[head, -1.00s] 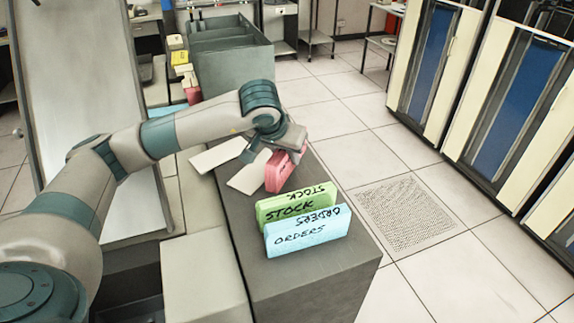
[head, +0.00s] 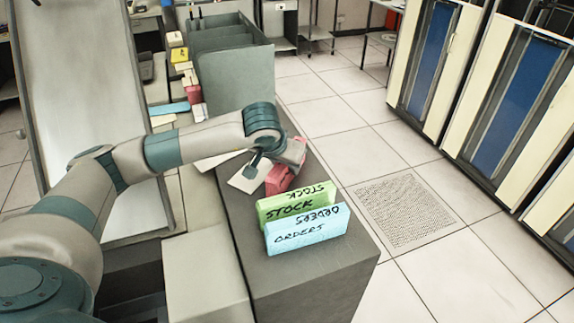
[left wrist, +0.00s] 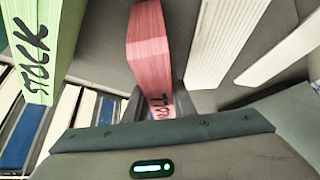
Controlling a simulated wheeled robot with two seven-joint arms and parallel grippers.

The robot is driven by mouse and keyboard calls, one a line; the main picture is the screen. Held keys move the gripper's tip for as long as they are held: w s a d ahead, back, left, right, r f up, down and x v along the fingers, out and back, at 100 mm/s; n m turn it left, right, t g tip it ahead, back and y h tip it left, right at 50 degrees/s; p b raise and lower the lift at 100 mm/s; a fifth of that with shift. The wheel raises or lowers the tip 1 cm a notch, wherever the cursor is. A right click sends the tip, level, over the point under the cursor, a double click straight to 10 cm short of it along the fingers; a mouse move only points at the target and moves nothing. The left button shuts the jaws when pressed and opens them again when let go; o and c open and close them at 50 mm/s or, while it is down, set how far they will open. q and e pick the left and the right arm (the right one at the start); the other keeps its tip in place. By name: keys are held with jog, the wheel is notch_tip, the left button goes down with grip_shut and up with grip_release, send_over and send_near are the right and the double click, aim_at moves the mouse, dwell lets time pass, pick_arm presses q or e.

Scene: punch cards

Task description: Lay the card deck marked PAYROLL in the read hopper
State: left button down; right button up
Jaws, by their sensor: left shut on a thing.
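A pink-red card deck (head: 275,182) stands on the dark counter top behind the green deck; its lettering is mostly hidden in the left wrist view (left wrist: 148,45), so I cannot read the whole mark. My left gripper (head: 279,170) is shut on this deck, reaching it from behind and above. The green STOCK deck (head: 290,207) and the blue ORDERS deck (head: 306,232) stand upright in front of it. The green deck also shows at the left of the left wrist view (left wrist: 38,45). I cannot tell which part is the read hopper. My right gripper is not in view.
Pale flat plates (head: 247,172) lie on the counter left of the pink-red deck. A grey divided bin (head: 230,75) stands behind, with small coloured decks to its left. Tall cabinets (head: 490,100) stand at the right, across open tiled floor.

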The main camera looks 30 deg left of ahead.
pick_arm(q)
jog(key=shift+f, duration=0.1)
jog(key=c, duration=1.5)
grip_release()
